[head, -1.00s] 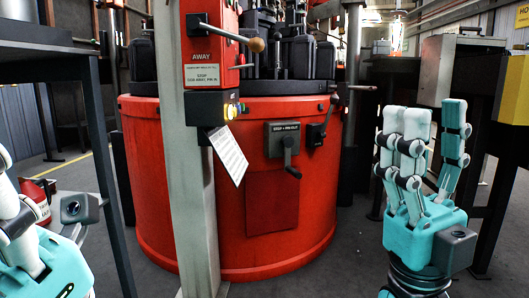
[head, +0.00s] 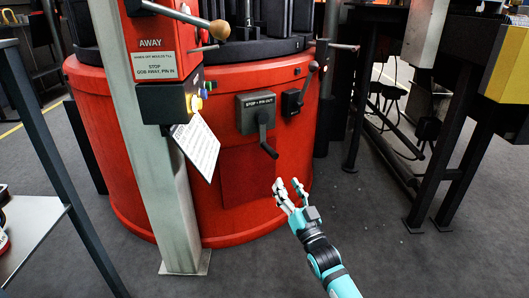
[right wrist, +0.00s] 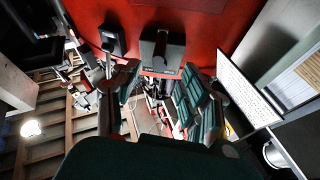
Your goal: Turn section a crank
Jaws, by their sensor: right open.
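A grey box labelled "STOP + PIN OUT" (head: 255,103) is on the front of the red round housing. Its dark crank (head: 263,132) hangs down and ends in a black grip (head: 269,150). My right gripper (head: 288,186) is open and empty, below and to the right of the grip and apart from it. In the right wrist view, the grey box (right wrist: 162,52) shows ahead between the spread fingers of my right gripper (right wrist: 160,95). My left gripper is not in the head view.
A smaller lever box (head: 292,101) sits right of the crank box. A grey post (head: 165,190) with a red control box (head: 158,60) and a hanging white placard (head: 196,147) stands to the left. A dark frame (head: 455,150) is at the right. Floor between is clear.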

